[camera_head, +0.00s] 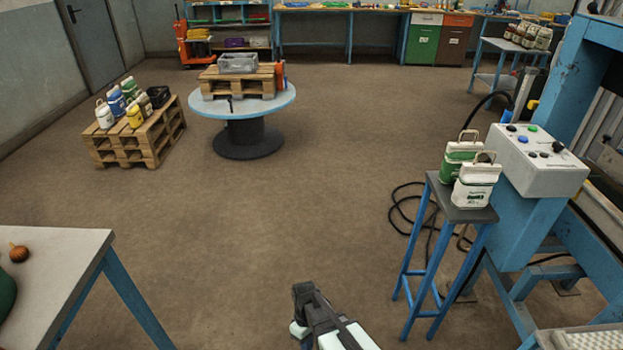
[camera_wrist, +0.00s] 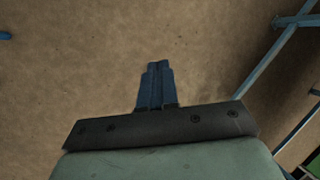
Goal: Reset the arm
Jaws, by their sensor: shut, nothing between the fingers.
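My gripper (camera_wrist: 158,68) shows in the wrist view with its two fingers pressed together. Nothing is between the fingers, and bare brown floor lies beyond them. In the head view, part of my arm shows at the bottom centre, over open floor; the fingertips cannot be made out there. The arm is apart from the tables and the stand around it.
A grey table (camera_head: 62,262) is at left. A round table (camera_head: 211,107) stands farther back. The middle floor is clear.

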